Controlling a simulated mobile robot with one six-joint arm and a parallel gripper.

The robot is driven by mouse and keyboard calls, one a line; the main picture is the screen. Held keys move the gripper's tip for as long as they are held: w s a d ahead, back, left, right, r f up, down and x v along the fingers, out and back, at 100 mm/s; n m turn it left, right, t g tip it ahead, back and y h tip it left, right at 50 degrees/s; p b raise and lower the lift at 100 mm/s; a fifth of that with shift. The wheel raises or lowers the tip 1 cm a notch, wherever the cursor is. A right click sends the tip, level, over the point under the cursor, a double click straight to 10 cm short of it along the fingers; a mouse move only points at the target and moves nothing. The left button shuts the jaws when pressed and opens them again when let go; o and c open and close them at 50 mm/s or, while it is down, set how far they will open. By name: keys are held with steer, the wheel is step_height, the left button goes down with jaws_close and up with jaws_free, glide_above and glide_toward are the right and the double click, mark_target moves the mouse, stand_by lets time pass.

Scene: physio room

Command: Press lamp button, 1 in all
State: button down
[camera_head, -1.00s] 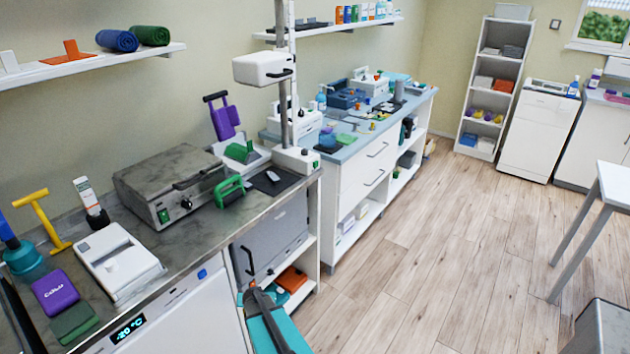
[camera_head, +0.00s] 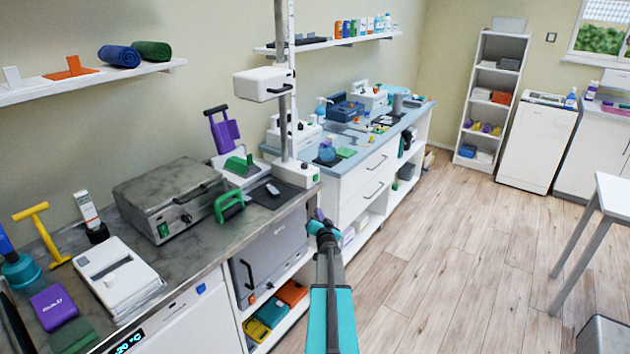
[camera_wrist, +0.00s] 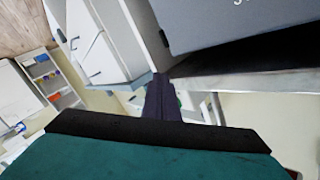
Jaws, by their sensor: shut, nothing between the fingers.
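My gripper (camera_head: 322,222) is shut and empty. In the head view it hangs in front of the near counter's right end, apart from it and slightly below its top. In the wrist view its dark fingers (camera_wrist: 163,100) reach towards a counter edge. No button is plainly marked as the lamp button. A pole stand with a white head box (camera_head: 264,83) has a white base (camera_head: 297,174) on the counter's right end; I cannot tell if it is a lamp.
The near counter (camera_head: 210,255) carries a grey heater box (camera_head: 168,193) and a green clamp (camera_head: 229,202). A grey cabinet (camera_head: 272,250) sits under it. The blue-topped counter (camera_head: 347,168) stands beyond.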

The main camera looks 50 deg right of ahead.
mark_target(315, 178)
steer(key=s+d+r+t+h, duration=0.1)
steer(key=s+d+r+t, duration=0.1)
steer(key=s+d+r, duration=0.4)
step_height(315, 178, up, 3)
steer(key=shift+d+r+m+h, duration=0.15)
steer(key=shift+d+m+h, duration=0.2)
steer(key=shift+d, duration=0.4)
steer(key=w+b, duration=0.3)
steer(key=w, duration=0.5)
steer(key=shift+w+b, duration=0.3)
